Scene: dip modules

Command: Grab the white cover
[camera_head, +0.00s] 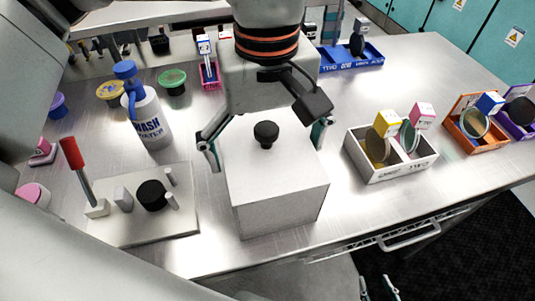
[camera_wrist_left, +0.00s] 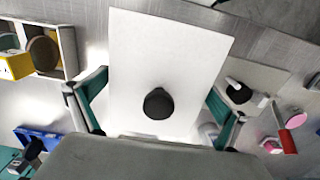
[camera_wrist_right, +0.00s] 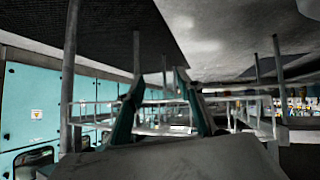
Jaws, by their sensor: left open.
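The white cover (camera_head: 275,195) is a box with a black knob (camera_head: 266,133) on top, standing on the metal table. It also shows from above in the left wrist view (camera_wrist_left: 170,50). My left gripper (camera_head: 266,145) is wide open above the cover, pointing down. Its two fingers are spread on either side of the knob, apart from it. What is under the cover is hidden. My right gripper (camera_head: 380,289) is at the bottom of the head view, low in front of the table. In the right wrist view its fingers (camera_wrist_right: 160,95) are apart with nothing between them.
Left of the cover stand a plate with a red-handled lever (camera_head: 125,225) and a wash bottle (camera_head: 147,115). A white tray (camera_head: 395,170) with small boxes and discs is to the right, an orange tray (camera_head: 490,140) beyond it. A blue tray (camera_head: 345,62) is behind.

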